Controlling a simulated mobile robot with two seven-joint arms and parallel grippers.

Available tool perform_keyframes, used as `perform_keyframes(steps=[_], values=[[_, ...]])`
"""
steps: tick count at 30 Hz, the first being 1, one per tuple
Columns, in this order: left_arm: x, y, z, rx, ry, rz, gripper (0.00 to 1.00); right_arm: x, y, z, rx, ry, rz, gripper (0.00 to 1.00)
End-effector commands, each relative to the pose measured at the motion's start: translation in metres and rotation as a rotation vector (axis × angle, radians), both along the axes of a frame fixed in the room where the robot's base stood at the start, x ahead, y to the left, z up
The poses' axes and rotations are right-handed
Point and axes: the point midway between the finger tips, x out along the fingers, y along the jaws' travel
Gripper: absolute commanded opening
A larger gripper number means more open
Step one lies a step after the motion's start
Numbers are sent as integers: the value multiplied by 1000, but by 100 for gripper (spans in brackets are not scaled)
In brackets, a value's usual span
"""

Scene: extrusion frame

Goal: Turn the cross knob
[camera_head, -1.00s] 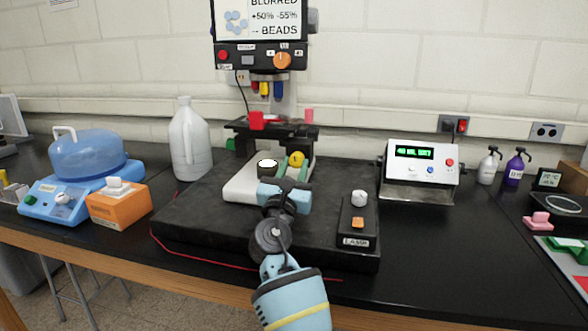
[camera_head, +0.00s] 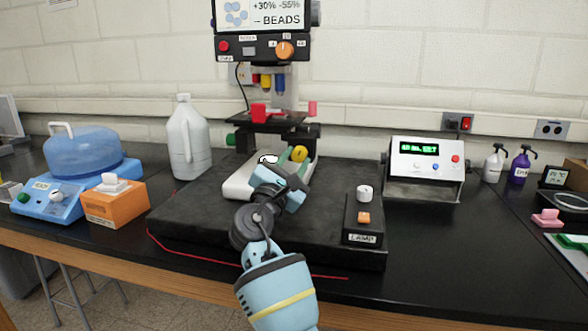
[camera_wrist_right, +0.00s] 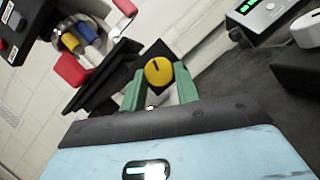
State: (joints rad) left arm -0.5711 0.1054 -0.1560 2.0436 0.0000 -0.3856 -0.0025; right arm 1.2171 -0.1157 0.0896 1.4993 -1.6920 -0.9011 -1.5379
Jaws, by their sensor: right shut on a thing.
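The yellow round knob (camera_head: 300,153) sits on the base of the microscope, below its black stage (camera_head: 272,127). In the right wrist view the yellow knob (camera_wrist_right: 158,71) faces me, with a short dark mark on it. I take it to be the cross knob. My right gripper (camera_head: 293,160) comes from the front, with its hand tilted. In the wrist view its green fingertips (camera_wrist_right: 160,80) stand on either side of the knob and are shut on it. My left gripper is not in view.
A screen (camera_head: 268,12) above the microscope reads "+30% -55%" and "BEADS". A lamp control box (camera_head: 361,222) stands right of my arm, and a grey instrument with a green display (camera_head: 425,165) beyond it. A white jug (camera_head: 188,140) and an orange box (camera_head: 116,206) stand left.

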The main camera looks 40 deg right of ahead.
Motion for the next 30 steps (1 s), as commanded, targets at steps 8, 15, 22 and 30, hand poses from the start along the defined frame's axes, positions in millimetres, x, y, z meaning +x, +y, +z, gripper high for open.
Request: perform_keyframes(steps=[8,15,22,30], values=[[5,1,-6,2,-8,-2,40,2,2,1,167,-194,0,8],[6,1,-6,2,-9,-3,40,3,3,3,285,-330,0,8],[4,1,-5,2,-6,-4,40,3,3,5,355,-414,0,8],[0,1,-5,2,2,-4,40,3,3,4,391,-454,0,8]])
